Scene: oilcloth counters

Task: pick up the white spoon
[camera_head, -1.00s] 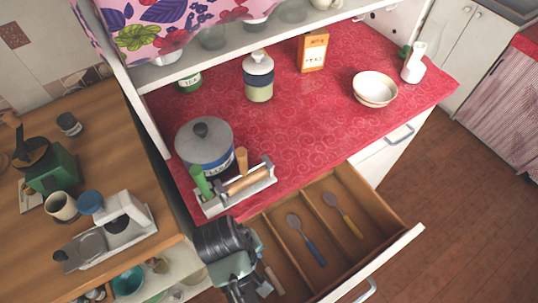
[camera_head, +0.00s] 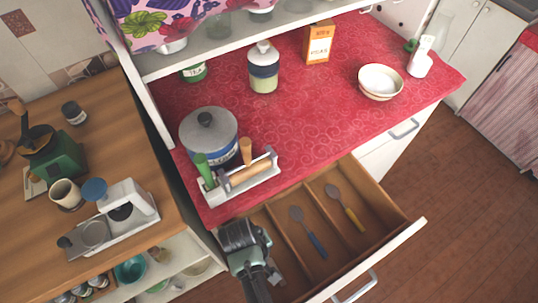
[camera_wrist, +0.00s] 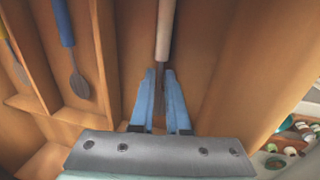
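The white spoon (camera_wrist: 163,30) lies in the right-hand compartment of the wrist view, its pale handle pointing away and its grey neck running down between my fingers. My gripper (camera_wrist: 160,78) has its two blue fingers close together on both sides of that neck; they look shut on it. The spoon's bowl is hidden behind the gripper. In the head view my gripper (camera_head: 268,268) reaches into the left part of the open drawer (camera_head: 377,259). There it covers most of the spoon. I see no clear gap showing the spoon lifted off the drawer floor.
A blue-handled spoon (camera_head: 309,232) and a yellow-handled spoon (camera_head: 345,207) lie in the neighbouring compartments. Thin wooden dividers (camera_wrist: 108,50) and the drawer side stand close to the fingers. Above is the red counter with a pot (camera_head: 209,139) and a utensil rack (camera_head: 240,182).

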